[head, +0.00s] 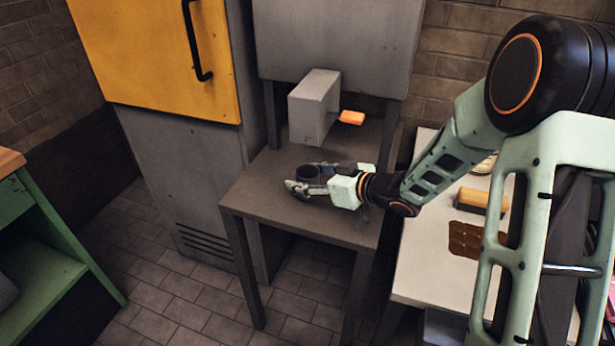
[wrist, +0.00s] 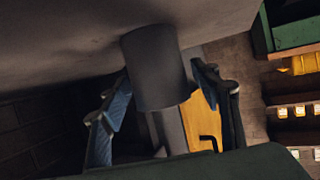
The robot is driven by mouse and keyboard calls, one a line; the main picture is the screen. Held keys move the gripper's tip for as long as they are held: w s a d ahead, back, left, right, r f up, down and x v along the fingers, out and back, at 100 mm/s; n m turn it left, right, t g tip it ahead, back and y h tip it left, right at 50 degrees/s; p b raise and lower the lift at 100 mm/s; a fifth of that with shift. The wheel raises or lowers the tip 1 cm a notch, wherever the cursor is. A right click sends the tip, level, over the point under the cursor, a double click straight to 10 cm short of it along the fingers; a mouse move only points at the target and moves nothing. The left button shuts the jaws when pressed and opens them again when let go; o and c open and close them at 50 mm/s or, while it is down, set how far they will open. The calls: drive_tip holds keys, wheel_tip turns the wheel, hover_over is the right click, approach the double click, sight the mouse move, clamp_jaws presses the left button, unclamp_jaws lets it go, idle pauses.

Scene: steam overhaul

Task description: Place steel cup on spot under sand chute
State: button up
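The steel cup (head: 307,174) is a dark grey cylinder at the middle of the grey table, low over or on the tabletop. It also shows in the wrist view (wrist: 156,72), where the picture is turned over. My gripper (head: 311,179) reaches in from the right, its two fingers on either side of the cup. In the wrist view the fingertips (wrist: 160,82) lie very close to the cup's sides; I cannot tell whether they press on it. A grey box-shaped unit (head: 313,108) with an orange tab (head: 351,117) stands behind the cup. No marked spot can be made out.
The grey table (head: 253,196) has bare room left of the cup. A grey cabinet with a yellow door (head: 155,55) stands at the left. At the right a white counter (head: 418,265) holds a brown slab (head: 465,240) and a yellowish block (head: 481,200). A green shelf (head: 45,240) is far left.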

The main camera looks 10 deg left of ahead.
drive_tip(key=shift+d+r, duration=0.2)
drive_tip(key=shift+r, duration=0.1)
drive_tip(key=p+v, duration=0.2)
drive_tip(key=v, duration=0.9)
drive_tip(key=shift+s+d+p, duration=0.15)
drive_tip(key=shift+d+p, duration=0.1)
drive_tip(key=shift+p, duration=0.15)
